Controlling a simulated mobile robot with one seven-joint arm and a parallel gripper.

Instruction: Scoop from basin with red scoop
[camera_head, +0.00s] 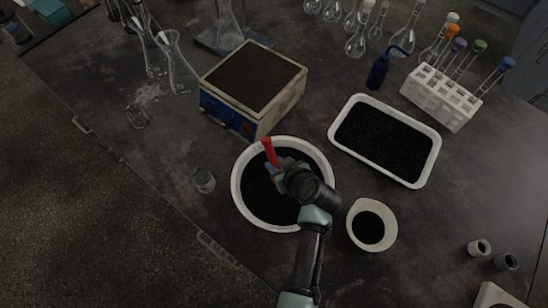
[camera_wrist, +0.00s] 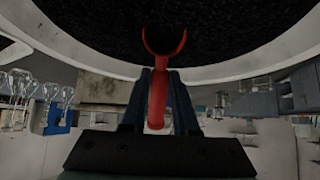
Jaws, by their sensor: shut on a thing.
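The basin (camera_head: 236,190) is a round white bowl with black granular material, in the middle of the bench. My gripper (camera_head: 277,172) is over the basin and shut on the red scoop (camera_head: 269,153). In the wrist view my gripper's two dark fingers (camera_wrist: 160,100) clasp the scoop's red handle. The scoop's curved end (camera_wrist: 164,45) shows against the black material within the basin's rim (camera_wrist: 90,62). My wrist hides part of the basin in the head view. I cannot tell whether the scoop holds any material.
A hotplate-like box (camera_head: 252,80) stands just behind the basin. A white tray (camera_head: 432,165) and a small bowl (camera_head: 390,240), both with black material, are to the right.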

